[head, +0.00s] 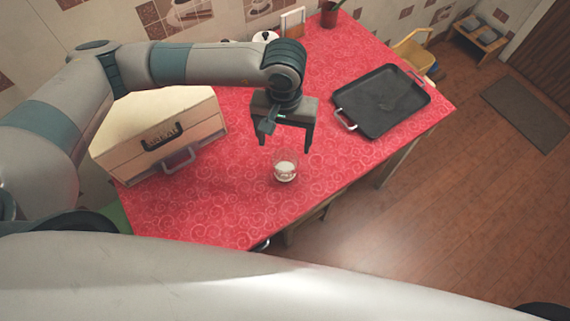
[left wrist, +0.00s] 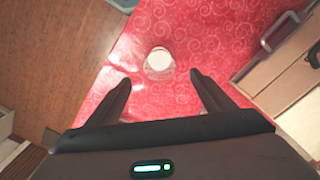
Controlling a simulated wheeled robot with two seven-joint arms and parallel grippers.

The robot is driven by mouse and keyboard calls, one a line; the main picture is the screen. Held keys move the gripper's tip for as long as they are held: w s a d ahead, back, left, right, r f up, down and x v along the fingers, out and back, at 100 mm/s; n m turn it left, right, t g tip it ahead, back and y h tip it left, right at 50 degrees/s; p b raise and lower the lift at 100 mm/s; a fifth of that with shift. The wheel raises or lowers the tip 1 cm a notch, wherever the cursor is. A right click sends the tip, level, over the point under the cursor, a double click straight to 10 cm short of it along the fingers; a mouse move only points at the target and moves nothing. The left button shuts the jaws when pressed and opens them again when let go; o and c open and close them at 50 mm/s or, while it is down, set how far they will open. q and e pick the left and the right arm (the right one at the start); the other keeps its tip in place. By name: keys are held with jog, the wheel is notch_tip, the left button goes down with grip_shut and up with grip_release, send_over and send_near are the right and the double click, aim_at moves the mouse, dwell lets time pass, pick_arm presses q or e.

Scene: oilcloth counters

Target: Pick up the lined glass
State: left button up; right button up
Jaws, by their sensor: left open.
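The glass (head: 285,170) stands upright on the red patterned counter (head: 235,205), near its front edge. It is clear with a whitish bottom; I cannot make out lines on it. In the left wrist view the glass (left wrist: 159,62) lies ahead of the fingertips, about midway between them. My left gripper (head: 283,146) is open and empty, pointing down above and just behind the glass, apart from it. It also shows in the left wrist view (left wrist: 160,78). My right gripper is not in view.
A cream bread box (head: 150,125) with a grey handle stands left of the glass. A black tray (head: 380,105) lies at the right. A plant pot (head: 329,15) stands at the back. The counter around the glass is clear.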

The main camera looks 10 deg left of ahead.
aim_at(284, 151)
pick_arm(q)
notch_tip(284, 151, down, 6)
jog(key=shift+r+p, duration=0.25)
jog(key=shift+p, duration=0.7)
